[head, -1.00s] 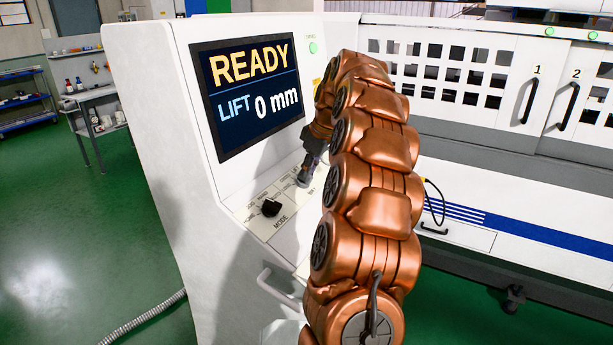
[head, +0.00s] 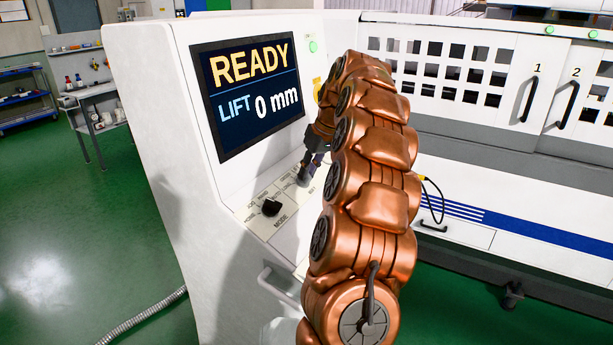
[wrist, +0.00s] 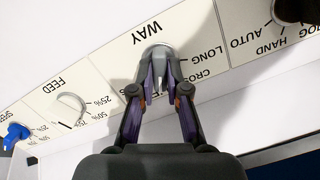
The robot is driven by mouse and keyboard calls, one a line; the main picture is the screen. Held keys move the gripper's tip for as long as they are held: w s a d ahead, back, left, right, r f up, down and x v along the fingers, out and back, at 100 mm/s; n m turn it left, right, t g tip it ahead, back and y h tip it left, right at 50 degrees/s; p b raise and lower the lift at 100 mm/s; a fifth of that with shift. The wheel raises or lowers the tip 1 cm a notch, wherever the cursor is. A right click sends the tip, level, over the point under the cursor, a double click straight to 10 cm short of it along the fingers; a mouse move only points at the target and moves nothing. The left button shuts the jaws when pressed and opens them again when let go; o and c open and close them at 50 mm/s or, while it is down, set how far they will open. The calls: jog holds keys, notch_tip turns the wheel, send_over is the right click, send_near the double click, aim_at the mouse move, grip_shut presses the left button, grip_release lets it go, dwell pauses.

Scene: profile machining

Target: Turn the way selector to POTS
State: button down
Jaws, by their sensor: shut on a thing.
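The way selector is a small grey knob (wrist: 157,51) under the label WAY in the wrist view. My gripper (wrist: 159,78) is shut on it, with one finger on each side. The labels LONG and CROSS read to the right of the knob. Another label below it is mostly covered by my fingers, and I cannot read a POTS label. In the head view my gripper (head: 307,172) reaches down to the sloped panel. There my arm and fingers hide most of the selector, and its exact pointing is unclear.
The black MODE knob (head: 271,207) is beside the selector. The wrist view shows the white FEED dial (wrist: 70,108) and a blue SPEED knob (wrist: 17,134) to the left. The screen (head: 250,92) above the panel reads READY, LIFT 0 mm. A handle (head: 277,287) sits below the panel.

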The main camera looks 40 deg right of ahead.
jog(key=m+p, duration=0.1)
jog(key=m, duration=0.2)
jog(key=shift+r, duration=0.15)
jog(key=shift+d+m+y, duration=0.1)
jog(key=shift+m+y, duration=0.3)
jog(key=shift+m, duration=0.3)
jog(key=shift+p, duration=0.3)
jog(key=m+p, duration=0.1)
jog(key=m, duration=0.3)
jog(key=shift+t, duration=0.3)
jog(key=c, duration=1)
grip_release()
jog(key=shift+f, duration=0.2)
jog(key=shift+c, duration=0.2)
jog(key=shift+r, duration=0.1)
jog(key=p+v, duration=0.1)
jog(key=v, duration=0.5)
jog(key=shift+s+r, duration=0.25)
jog(key=shift+s, duration=0.3)
